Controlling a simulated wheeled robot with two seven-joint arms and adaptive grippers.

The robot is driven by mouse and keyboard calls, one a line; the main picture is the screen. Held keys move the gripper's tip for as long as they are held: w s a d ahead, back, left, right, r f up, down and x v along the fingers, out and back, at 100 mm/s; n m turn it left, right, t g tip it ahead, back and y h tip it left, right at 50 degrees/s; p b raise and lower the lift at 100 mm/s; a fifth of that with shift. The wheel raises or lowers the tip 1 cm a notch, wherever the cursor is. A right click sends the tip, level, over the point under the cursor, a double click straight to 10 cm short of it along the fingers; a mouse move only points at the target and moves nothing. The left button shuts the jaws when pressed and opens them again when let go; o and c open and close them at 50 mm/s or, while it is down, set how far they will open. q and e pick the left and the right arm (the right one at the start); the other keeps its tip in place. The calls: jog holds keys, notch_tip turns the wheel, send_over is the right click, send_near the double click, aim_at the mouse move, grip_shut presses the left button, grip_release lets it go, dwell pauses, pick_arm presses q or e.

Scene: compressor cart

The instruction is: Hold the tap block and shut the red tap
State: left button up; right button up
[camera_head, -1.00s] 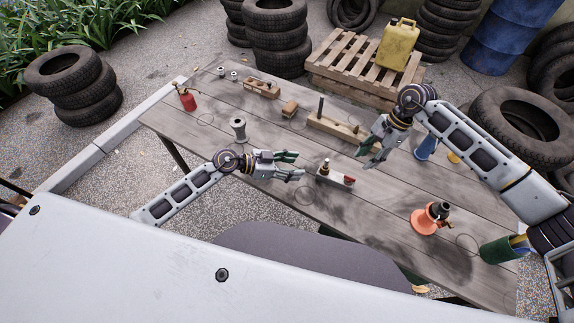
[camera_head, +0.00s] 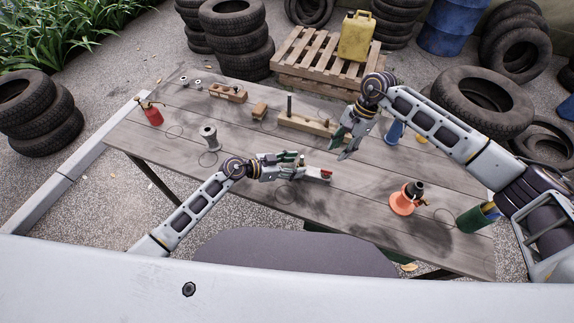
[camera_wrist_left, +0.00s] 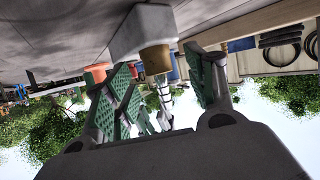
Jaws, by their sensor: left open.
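The tap block (camera_head: 317,174) is a pale grey block lying on the wooden table, with the red tap (camera_head: 327,173) at its right end. My left gripper (camera_head: 296,167) is open at the block's left end. In the left wrist view, the grey block (camera_wrist_left: 138,30) shows with a brass fitting (camera_wrist_left: 155,60) pointing between the spread green-padded fingers of the left gripper (camera_wrist_left: 168,92). I cannot tell whether the fingers touch it. My right gripper (camera_head: 343,141) hangs open and empty above the table, up and right of the block.
On the table (camera_head: 375,180) stand a grey spool (camera_head: 209,137), a red can (camera_head: 152,114), wooden blocks (camera_head: 308,124), an orange-based object (camera_head: 404,200) and a green container (camera_head: 477,217). A pallet with a yellow jerrycan (camera_head: 356,36) and tyres stand behind. The table's front right is partly clear.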

pick_arm(q)
jog(key=shift+w+d+f, duration=0.2)
jog(key=shift+w+d, duration=0.05)
jog(key=shift+d, duration=0.25)
grip_shut()
pick_arm(e)
jog(key=shift+c, duration=0.8)
jog(key=shift+a+m, duration=0.1)
jog(key=shift+m, duration=0.2)
